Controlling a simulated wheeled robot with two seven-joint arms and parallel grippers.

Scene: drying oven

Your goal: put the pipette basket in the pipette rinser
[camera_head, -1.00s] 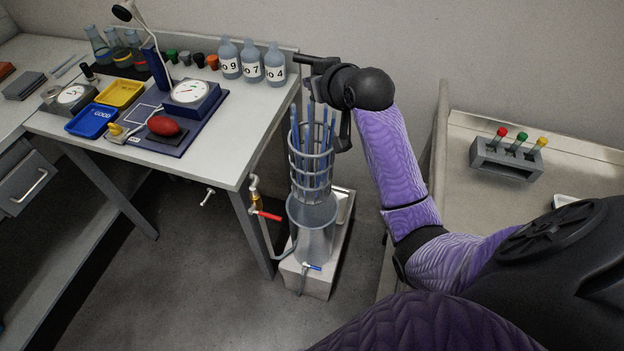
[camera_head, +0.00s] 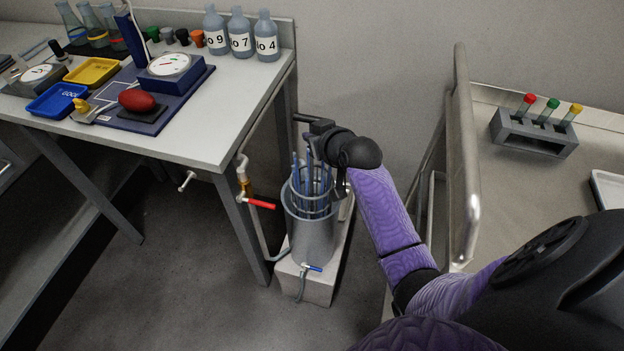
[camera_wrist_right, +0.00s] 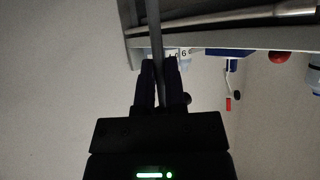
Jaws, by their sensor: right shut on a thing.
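The pipette basket (camera_head: 312,182), a wire basket holding several blue pipettes, sits mostly down inside the pipette rinser, with its upper rings and the pipette tops showing above the rim. The pipette rinser (camera_head: 311,244) is a grey cylinder standing on a pale block. My right gripper (camera_head: 312,140) is above the rinser, at the top of the basket's handle. In the right wrist view my right gripper (camera_wrist_right: 160,70) is shut on a thin grey rod, the basket's handle (camera_wrist_right: 155,35). The basket's lower part is hidden by the rinser wall. My left gripper is not in view.
A workbench (camera_head: 190,140) with bottles and gauges stands left of the rinser. A red-handled tap (camera_head: 260,203) sticks out close to the rinser's left side. A metal table with a raised rail (camera_head: 463,160) and a test-tube rack (camera_head: 535,133) is at right.

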